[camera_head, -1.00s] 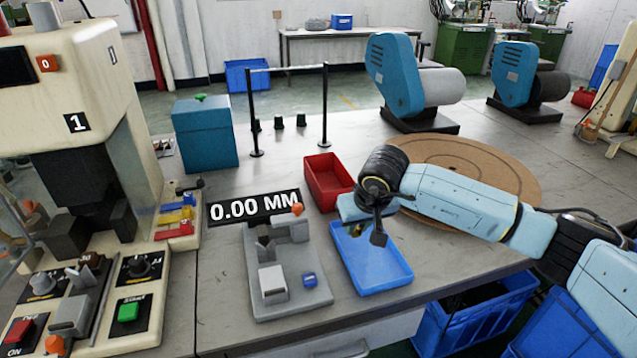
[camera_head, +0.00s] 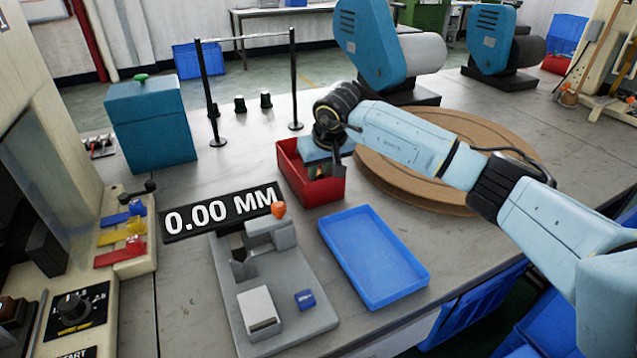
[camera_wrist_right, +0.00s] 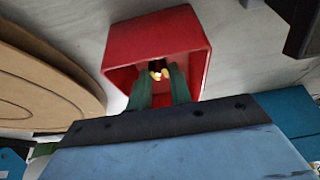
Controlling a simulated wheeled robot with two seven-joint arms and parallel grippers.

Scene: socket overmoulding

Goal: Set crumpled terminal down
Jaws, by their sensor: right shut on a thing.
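My right gripper (camera_head: 325,172) is at the mouth of the red bin (camera_head: 318,193), its fingers pointing down into it. In the right wrist view the green fingers (camera_wrist_right: 160,84) are shut on a small brass-coloured terminal (camera_wrist_right: 159,73) with a dark part beside it. The red bin (camera_wrist_right: 155,36) surrounds the fingertips in that view. The terminal's exact shape is too small to tell, and in the head view it cannot be made out clearly. My left gripper is not in view.
An empty blue tray (camera_head: 375,262) lies in front of the red bin. A grey gauge fixture (camera_head: 283,320) with a "0.00 MM" display (camera_head: 220,212) stands to the left. A round brown board (camera_head: 440,165) lies under my right arm. A black post barrier (camera_head: 210,95) stands behind.

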